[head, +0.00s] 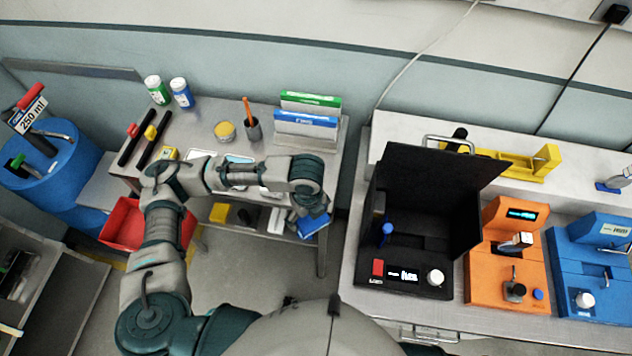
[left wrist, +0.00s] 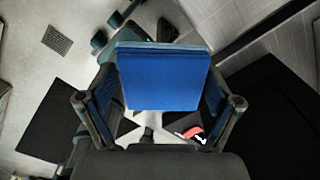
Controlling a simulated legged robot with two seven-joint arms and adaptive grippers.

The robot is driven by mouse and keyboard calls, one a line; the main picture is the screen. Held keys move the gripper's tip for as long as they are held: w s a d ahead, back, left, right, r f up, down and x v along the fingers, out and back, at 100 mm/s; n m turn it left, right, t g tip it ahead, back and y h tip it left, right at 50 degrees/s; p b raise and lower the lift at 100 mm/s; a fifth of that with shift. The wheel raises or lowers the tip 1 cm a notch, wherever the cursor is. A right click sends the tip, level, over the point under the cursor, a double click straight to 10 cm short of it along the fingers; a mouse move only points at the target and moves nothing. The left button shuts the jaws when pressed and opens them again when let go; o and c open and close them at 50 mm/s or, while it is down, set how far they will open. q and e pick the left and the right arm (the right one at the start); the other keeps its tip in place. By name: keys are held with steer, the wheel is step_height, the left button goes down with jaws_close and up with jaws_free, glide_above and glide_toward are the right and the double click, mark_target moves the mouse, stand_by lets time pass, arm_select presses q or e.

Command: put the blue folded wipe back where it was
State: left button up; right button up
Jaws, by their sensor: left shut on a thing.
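The blue folded wipe (left wrist: 163,80) is a flat blue block held between the two fingers of my left gripper (left wrist: 160,112) in the left wrist view. In the head view the wipe (head: 314,226) shows below my left wrist, near the front right corner of the grey side table (head: 205,125). My left gripper (head: 312,208) is shut on it and points down, with its fingers partly hidden by the arm. The wipe appears to be in the air beside the table, over the floor. My right gripper is not in view.
The right bench carries black (head: 415,255), orange (head: 508,260) and blue devices (head: 590,265).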

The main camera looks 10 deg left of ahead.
arm_select(q)
steer(key=w, duration=0.5)
steer(key=shift+a+f, duration=0.2)
steer(key=shift+a, duration=0.05)
steer(key=w, duration=0.5)
steer(key=shift+w+a+f, duration=0.2)
steer(key=shift+w+f, duration=0.15)
steer(key=shift+w, duration=0.35)
steer(key=shift+f, duration=1.8)
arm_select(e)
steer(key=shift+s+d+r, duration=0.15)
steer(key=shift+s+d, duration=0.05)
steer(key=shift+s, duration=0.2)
arm_select(q)
steer(key=o, duration=0.9)
steer(key=shift+r, duration=0.4)
step_height(320, 180, up, 11)
steer(key=shift+r, duration=0.15)
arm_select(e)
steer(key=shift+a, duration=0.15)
